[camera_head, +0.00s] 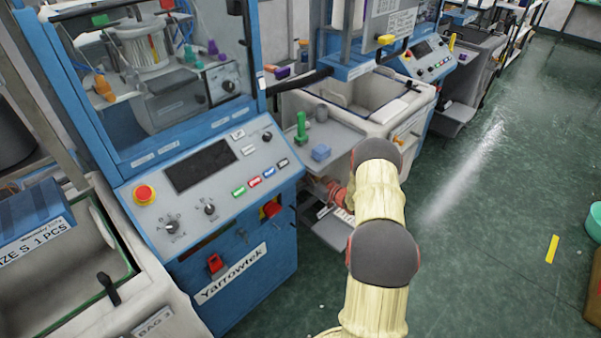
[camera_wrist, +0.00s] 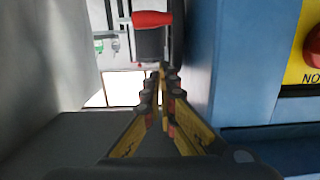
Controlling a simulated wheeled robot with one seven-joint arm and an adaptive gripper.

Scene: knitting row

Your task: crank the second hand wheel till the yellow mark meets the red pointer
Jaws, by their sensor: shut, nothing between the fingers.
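My gripper (camera_wrist: 163,80) shows in the wrist view with its two fingers close together and nothing between the tips. In the head view my arm hides it. A red handle-like part (camera_wrist: 151,19) lies beyond the fingertips, apart from them, at the top of the wrist view; I cannot tell whether it belongs to a hand wheel. No hand wheel, yellow mark or red pointer can be clearly made out in either view.
A blue machine panel (camera_wrist: 234,65) stands close at the right, with a red button (camera_wrist: 313,46) on yellow. In the head view, a knitting machine's control panel (camera_head: 225,205) is left of my arm. A shelf (camera_head: 342,137) holds green and blue pieces. The floor (camera_head: 480,230) at right is mostly clear.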

